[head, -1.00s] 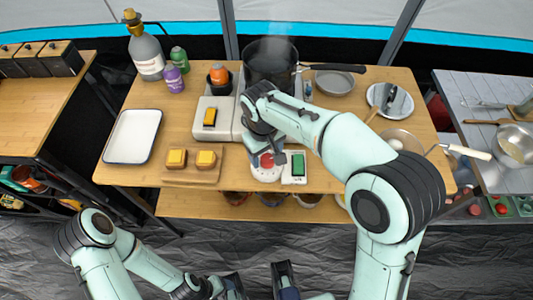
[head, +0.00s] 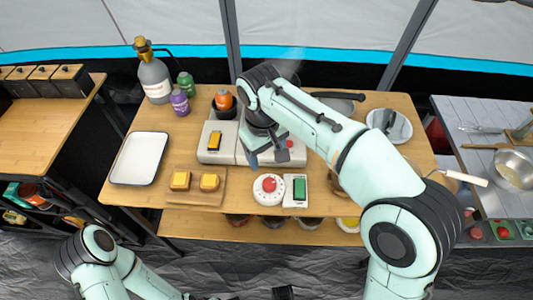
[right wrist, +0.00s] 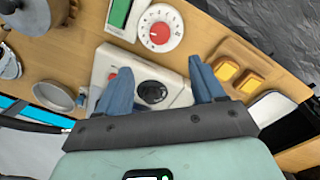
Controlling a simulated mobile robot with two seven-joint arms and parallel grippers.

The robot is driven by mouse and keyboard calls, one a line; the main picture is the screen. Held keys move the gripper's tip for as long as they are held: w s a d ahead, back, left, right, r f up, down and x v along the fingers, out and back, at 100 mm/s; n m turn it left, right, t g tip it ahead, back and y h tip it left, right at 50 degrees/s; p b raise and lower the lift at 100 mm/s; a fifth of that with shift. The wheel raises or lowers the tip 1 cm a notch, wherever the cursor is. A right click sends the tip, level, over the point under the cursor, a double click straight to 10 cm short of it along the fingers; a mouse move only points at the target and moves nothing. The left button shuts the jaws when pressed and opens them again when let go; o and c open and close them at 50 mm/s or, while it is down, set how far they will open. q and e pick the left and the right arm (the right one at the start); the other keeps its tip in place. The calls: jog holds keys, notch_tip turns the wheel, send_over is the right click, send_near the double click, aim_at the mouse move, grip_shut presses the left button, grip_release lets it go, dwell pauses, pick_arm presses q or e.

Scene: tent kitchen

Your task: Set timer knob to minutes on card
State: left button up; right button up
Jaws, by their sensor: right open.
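The timer is a round white dial with a red knob (head: 269,184), at the table's front edge. It also shows in the right wrist view, at the top centre (right wrist: 159,31). A white-framed card with a green face (head: 300,189) lies right beside it; its text is too small to read. My right gripper (head: 268,157) is open and empty, behind the timer and above the stove. In the right wrist view, its two blue fingers are apart (right wrist: 158,75), over the stove's black knob (right wrist: 152,92). Only dark bits of my left gripper show at the bottom edge.
A wooden board (head: 193,197) with two yellow-topped blocks and a white tray (head: 139,159) stand left of the timer. The white stove (head: 215,157) has a yellow switch. A pot (right wrist: 35,17) shows in the right wrist view. Bottles (head: 156,80) stand at the back left.

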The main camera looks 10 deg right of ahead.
aim_at(270, 183)
jog(key=shift+n+y, duration=0.6)
jog(key=shift+n, duration=0.2)
jog(key=f, duration=0.9)
jog(key=d+f+b, duration=0.1)
jog(key=f, duration=0.3)
jog(key=shift+d+f, duration=0.1)
jog(key=shift+f, duration=0.05)
jog(key=c, duration=1)
